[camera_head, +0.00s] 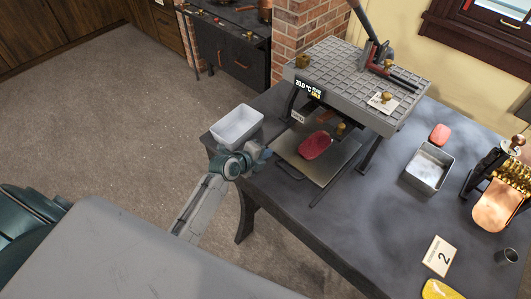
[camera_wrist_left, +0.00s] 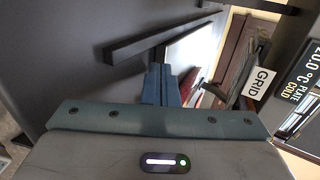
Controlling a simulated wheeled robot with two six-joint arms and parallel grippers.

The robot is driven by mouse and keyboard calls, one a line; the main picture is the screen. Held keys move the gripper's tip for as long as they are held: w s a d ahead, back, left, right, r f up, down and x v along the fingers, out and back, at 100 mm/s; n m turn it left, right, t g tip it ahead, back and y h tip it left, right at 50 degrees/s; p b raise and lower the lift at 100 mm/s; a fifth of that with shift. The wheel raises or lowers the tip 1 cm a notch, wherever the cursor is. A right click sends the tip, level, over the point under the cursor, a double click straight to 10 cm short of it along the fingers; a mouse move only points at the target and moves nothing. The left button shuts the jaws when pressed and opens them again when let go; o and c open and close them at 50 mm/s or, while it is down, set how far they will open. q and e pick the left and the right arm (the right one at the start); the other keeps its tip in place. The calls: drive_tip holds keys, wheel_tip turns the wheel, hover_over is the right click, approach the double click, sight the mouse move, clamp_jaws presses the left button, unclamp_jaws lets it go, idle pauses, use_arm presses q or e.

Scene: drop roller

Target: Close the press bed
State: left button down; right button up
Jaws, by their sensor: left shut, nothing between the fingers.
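The press stands on the dark table, with a grey gridded top (camera_head: 345,75) and a display on its front. Its flat bed (camera_head: 330,172) sticks out from under the top toward my side, with a dark loop handle (camera_head: 287,173) at its near edge. A red piece (camera_head: 316,145) lies on the bed. My left gripper (camera_head: 267,154) is shut and empty, just left of the bed's near left corner. In the left wrist view the shut fingers (camera_wrist_left: 162,82) point toward the bed and a dark bar (camera_wrist_left: 160,35). I cannot tell whether they touch. My right gripper is not in view.
A white tray (camera_head: 236,125) sits at the table's left edge, close to my left gripper. A metal tin (camera_head: 428,168), a pink block (camera_head: 440,134), a card numbered 2 (camera_head: 440,256) and a copper piece (camera_head: 496,207) are on the right. The table's middle front is clear.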

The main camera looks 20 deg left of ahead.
sight(295, 131)
use_arm(q)
drive_tip(key=shift+w+d+f, duration=0.1)
drive_tip(key=shift+w, duration=0.15)
drive_tip(key=w+d+b, duration=0.1)
drive_tip(key=w+b, duration=0.1)
drive_tip(key=w, duration=0.1)
drive_tip(key=w+d+b, duration=0.1)
drive_tip(key=w+b, duration=0.2)
drive_tip(key=w, duration=0.1)
drive_tip(key=w+d+b, duration=0.2)
drive_tip(key=w, duration=0.2)
drive_tip(key=shift+f+b, duration=0.15)
drive_tip(key=shift+b, duration=0.2)
drive_tip(key=shift+w+d, duration=0.15)
drive_tip(key=shift+w, duration=0.25)
drive_tip(key=shift+w+r, duration=0.1)
drive_tip(key=shift+r, duration=0.15)
